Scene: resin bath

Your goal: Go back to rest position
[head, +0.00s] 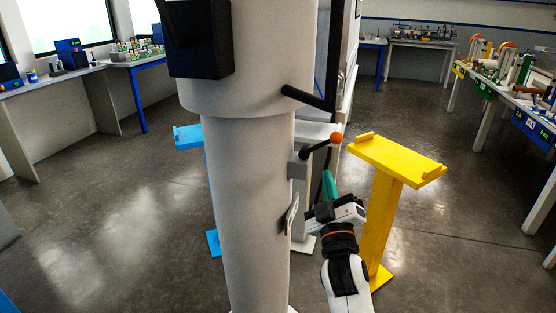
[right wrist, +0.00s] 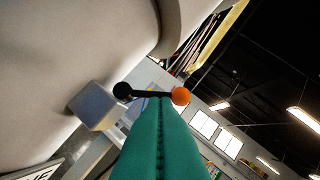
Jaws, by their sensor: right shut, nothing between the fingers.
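My right gripper (head: 326,174) reaches up from the bottom of the head view, its teal fingers partly hidden by its own white and black body. In the right wrist view the two teal fingers (right wrist: 160,105) lie together, shut and empty. A black lever (head: 319,147) with an orange knob (head: 336,138) sticks out from a grey block on the large pale cylinder (head: 262,190), above my fingertips in the head view. The orange knob (right wrist: 181,96) and the lever's black end (right wrist: 122,90) show just beyond the fingertips. I cannot tell whether they touch. My left gripper is not in view.
A yellow stand (head: 400,160) is close to the right of my right arm. A blue stand (head: 187,137) is partly behind the cylinder. A black bar (head: 308,97) juts from the cylinder above the lever. Workbenches line both sides; open floor (head: 440,255) lies at right.

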